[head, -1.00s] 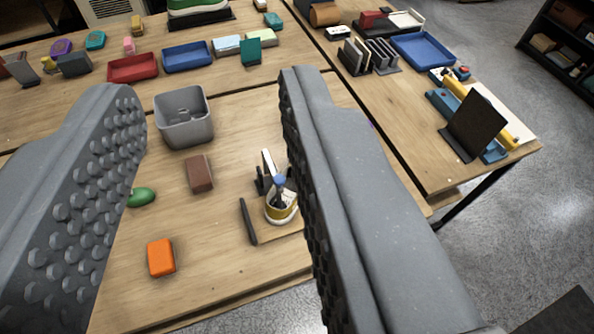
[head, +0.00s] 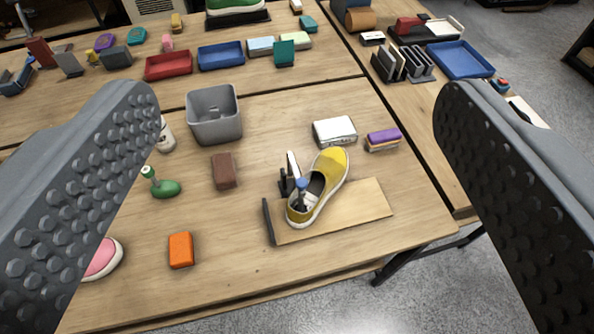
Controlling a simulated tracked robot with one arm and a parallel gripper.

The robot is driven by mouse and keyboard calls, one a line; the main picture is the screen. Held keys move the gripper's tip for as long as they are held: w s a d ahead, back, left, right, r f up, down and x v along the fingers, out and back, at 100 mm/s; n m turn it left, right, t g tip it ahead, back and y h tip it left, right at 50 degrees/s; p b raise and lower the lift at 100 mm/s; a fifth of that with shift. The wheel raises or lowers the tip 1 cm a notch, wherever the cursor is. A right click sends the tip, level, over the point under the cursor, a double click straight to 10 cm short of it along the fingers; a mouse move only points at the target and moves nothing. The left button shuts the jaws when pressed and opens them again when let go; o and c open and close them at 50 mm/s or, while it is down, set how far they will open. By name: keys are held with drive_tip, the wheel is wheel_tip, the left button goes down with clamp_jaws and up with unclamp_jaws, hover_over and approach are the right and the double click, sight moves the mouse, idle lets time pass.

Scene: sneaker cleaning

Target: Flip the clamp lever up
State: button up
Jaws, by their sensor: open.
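A yellow sneaker (head: 331,167) with a white sole sits on a tan wooden board (head: 366,208) at the middle of the table. A small clamp (head: 284,182) with dark upright parts stands at the sneaker's heel end. A light upright piece is beside it, and a blue-tipped part (head: 302,184) shows at the shoe opening. I cannot tell for certain which piece is the lever or how it is set. My gripper (head: 296,100) is wide open and empty, its two studded grey fingers on either side of the view, well above and apart from the clamp.
A dark bar (head: 268,221) lies along the board's left edge. Nearby are a grey bin (head: 214,115), a brown block (head: 223,171), an orange block (head: 181,249), a green-handled tool (head: 165,188), a white box (head: 334,131) and a purple-topped stack (head: 383,139).

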drive_tip(key=shift+w+f, duration=0.1)
drive_tip(key=c, duration=0.5)
drive_tip(key=w+f+m, duration=0.1)
drive_tip(key=f, duration=0.1)
drive_tip(key=w+f+m+y+b, duration=0.1)
drive_tip(key=f, duration=0.1)
drive_tip(key=w+f+m+g, duration=0.1)
drive_tip(key=w+f, duration=0.1)
drive_tip(key=shift+a+f+y, duration=0.1)
drive_tip(key=shift+f+y, duration=0.2)
drive_tip(key=shift+y, duration=0.1)
clamp_jaws()
drive_tip(key=w+d+f+m+g+b, duration=0.1)
drive_tip(key=w+d+f+m+b, duration=0.1)
drive_tip(key=f+m, duration=0.7)
drive_tip(key=w+d+f+m+y+b, duration=0.1)
drive_tip(key=w+f+m, duration=0.3)
drive_tip(key=f+m, duration=0.6)
drive_tip(key=w+d+f+m+g+b, duration=0.1)
drive_tip(key=w+d+f+m+b, duration=0.2)
drive_tip(key=f+m, duration=0.6)
wheel_tip(320, 180, down, 12)
drive_tip(key=shift+d+f+m+g+y+b, duration=0.1)
drive_tip(key=shift+d+m+g+y+b, duration=0.05)
drive_tip(key=shift+m+g+y+b, duration=0.2)
drive_tip(key=shift+w, duration=0.1)
